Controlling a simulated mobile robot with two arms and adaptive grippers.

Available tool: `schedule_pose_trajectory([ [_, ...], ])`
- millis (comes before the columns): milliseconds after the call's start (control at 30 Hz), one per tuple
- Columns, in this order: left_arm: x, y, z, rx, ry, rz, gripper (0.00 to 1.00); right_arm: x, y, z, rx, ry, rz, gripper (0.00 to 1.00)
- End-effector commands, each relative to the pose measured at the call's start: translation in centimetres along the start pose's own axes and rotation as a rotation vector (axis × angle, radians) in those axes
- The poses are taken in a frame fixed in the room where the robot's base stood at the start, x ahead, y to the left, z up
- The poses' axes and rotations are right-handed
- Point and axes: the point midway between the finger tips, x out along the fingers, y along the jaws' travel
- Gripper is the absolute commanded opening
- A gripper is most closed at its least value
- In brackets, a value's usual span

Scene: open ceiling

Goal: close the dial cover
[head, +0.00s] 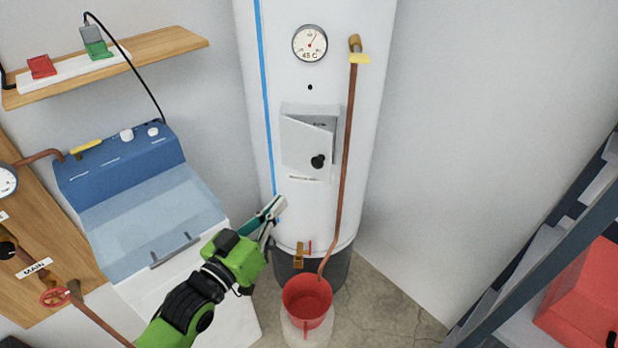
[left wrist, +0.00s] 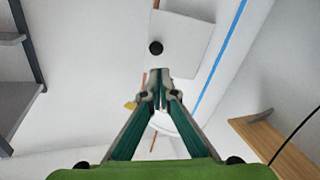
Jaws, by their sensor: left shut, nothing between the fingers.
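The dial cover (head: 303,141) is a light grey panel with a black knob (head: 318,161), on the front of the white water tank (head: 375,40). It stands ajar over a recessed box, with a gap showing along its top and right. The dial behind it is mostly hidden. My left gripper (head: 277,208) is shut and empty, below and left of the cover and apart from it. In the left wrist view the cover (left wrist: 185,35) and its knob (left wrist: 155,47) show just beyond the shut fingertips (left wrist: 159,75). My right gripper is not in view.
A copper pipe (head: 347,150) runs down the tank just right of the cover to a red bucket (head: 307,301). A blue and white washer (head: 130,185) stands left. A shelf (head: 160,46) is at upper left. Dark shelving (head: 545,240) stands right.

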Motion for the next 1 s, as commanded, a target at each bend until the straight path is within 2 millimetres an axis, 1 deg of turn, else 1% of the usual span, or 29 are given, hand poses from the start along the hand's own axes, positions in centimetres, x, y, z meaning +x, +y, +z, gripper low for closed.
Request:
schedule_pose_trajectory([
  [33,-0.7,0.1,0.2,0.105,-0.005,0.014,0.00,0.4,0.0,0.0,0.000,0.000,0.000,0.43],
  [100,-1.3,0.2,0.0,0.210,-0.005,0.027,0.00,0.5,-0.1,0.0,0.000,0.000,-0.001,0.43],
  [167,-1.4,0.3,-0.1,0.258,-0.004,0.033,0.00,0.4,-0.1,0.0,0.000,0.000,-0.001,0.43],
  [267,-0.9,0.4,-0.4,0.279,-0.001,0.035,0.00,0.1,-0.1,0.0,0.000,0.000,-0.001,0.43],
  [367,0.5,0.5,-0.6,0.277,-0.001,0.034,0.00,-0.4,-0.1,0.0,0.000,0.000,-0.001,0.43],
  [700,7.8,0.8,-0.6,0.272,-0.002,0.033,0.00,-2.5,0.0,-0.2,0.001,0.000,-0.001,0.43],
  [800,9.6,0.8,-0.5,0.271,-0.003,0.033,0.00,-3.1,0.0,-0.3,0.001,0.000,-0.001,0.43],
  [900,10.9,0.9,-0.4,0.272,-0.004,0.034,0.00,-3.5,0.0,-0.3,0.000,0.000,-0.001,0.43],
  [1000,11.7,0.8,-0.3,0.271,-0.004,0.033,0.00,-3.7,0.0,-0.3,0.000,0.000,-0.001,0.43],
])
